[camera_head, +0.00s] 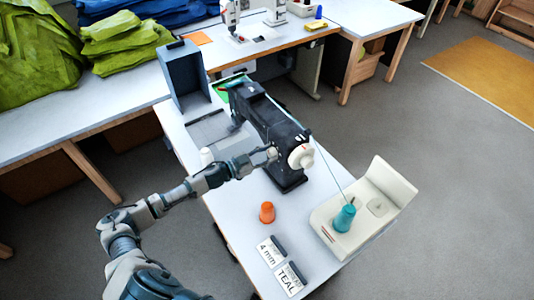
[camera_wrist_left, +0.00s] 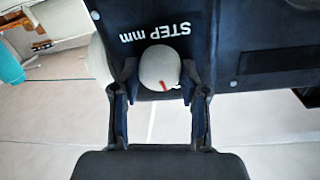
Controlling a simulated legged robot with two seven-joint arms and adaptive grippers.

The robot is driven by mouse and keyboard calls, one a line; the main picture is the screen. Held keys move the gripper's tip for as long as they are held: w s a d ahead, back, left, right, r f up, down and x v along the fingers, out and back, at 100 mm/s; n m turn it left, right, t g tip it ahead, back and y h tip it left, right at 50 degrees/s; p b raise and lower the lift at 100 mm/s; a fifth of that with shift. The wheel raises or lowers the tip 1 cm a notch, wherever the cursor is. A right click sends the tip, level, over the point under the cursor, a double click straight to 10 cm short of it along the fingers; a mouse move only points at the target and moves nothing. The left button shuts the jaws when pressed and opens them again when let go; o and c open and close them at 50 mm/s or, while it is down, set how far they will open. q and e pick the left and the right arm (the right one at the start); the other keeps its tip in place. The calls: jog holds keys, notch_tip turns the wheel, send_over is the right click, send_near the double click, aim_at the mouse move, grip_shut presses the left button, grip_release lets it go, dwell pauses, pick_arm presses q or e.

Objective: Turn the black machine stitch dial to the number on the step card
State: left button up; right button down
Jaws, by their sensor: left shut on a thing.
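The black sewing machine (camera_head: 262,115) stands on the white table. In the left wrist view its dark panel (camera_wrist_left: 215,25) shows the upside-down words "STEP mm". Beside the words is the pale round stitch dial (camera_wrist_left: 160,65) with a red mark at its lower edge in the picture. No numbers around it are readable. My left gripper (camera_head: 268,155) is at the machine's side, its two fingers on either side of the dial, shut on it. The step card (camera_head: 270,251) reads "4 mm" and lies on the table's near part. My right gripper is not in view.
A white handwheel (camera_head: 301,156) is close beside my left gripper. A teal cone (camera_head: 344,218) stands on a cream unit (camera_head: 392,180), with thread running to the machine. An orange cone (camera_head: 267,212) and a "TEAL" card (camera_head: 290,279) are on the table. A grey bin (camera_head: 184,75) stands behind.

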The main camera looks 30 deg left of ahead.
pick_arm(q)
jog(key=m+p, duration=0.2)
jog(key=m, duration=0.2)
jog(key=shift+s+m, duration=0.1)
jog(key=shift+m, duration=0.2)
jog(key=shift+f+m+y+p, duration=0.15)
jog(key=shift+m+y+p, duration=0.3)
jog(key=shift+m, duration=0.45)
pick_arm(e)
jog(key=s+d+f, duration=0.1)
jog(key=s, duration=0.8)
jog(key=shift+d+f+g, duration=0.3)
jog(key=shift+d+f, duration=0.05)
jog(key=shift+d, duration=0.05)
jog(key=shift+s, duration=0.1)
pick_arm(q)
jog(key=o, duration=1.1)
jog(key=shift+o, duration=0.2)
jog(key=shift+a, duration=0.1)
